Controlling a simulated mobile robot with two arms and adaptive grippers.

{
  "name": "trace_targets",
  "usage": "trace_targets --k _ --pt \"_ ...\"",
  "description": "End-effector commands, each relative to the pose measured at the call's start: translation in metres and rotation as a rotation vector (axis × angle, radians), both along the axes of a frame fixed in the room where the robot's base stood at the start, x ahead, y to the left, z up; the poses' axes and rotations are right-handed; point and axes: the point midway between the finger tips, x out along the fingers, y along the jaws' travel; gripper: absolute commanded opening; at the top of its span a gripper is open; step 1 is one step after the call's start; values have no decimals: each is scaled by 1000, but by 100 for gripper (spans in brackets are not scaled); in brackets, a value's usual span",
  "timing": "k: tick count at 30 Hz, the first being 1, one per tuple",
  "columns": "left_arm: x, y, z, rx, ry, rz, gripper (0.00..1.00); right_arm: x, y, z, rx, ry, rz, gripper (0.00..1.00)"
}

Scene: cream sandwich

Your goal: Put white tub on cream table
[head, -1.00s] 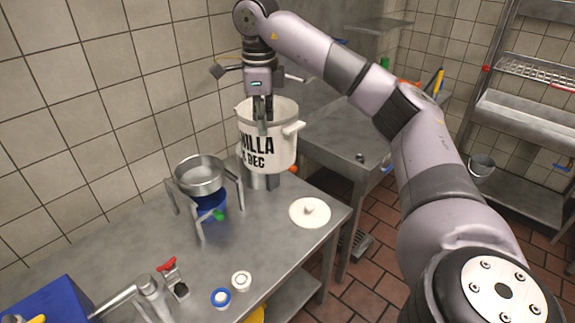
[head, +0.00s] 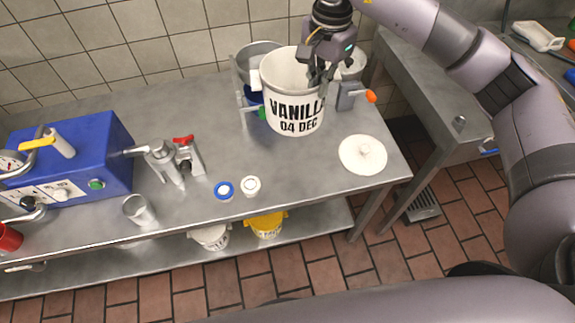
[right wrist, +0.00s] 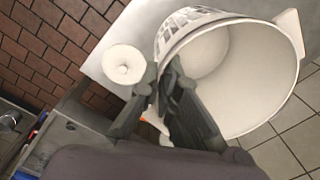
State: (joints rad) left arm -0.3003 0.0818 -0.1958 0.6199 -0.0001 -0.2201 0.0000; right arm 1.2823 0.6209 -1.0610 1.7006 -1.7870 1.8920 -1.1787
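The white tub (head: 295,105), marked VANILLA 04 DEC, hangs upright from my right gripper (head: 318,80) at its rim, over the back right of the steel table (head: 300,172). In the right wrist view the dark fingers (right wrist: 163,88) close on the rim of the tub (right wrist: 235,85), whose empty-looking inside shows. I cannot tell whether its base touches the table. The tub hides much of the metal pan (head: 258,55) on its stand behind it. My left gripper is not in view.
A white lid (head: 363,155) lies near the table's right end. A blue machine (head: 85,150), a metal valve (head: 165,160), a small cup (head: 138,210) and two small caps (head: 224,190) stand to the left. Bare steel lies in front of the tub.

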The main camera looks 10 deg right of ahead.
Motion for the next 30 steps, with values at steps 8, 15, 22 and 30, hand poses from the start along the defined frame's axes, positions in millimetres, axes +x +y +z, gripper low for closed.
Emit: trace_targets --k 8,15,22,30 --pt "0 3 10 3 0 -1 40 -8 17 -37 -1 4 108 0" --pt "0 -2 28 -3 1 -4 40 -8 17 -101 -1 7 104 0" --pt "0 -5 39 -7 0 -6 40 -7 17 -151 0 1 104 0" --pt "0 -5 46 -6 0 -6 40 -7 17 -179 -1 2 103 0"
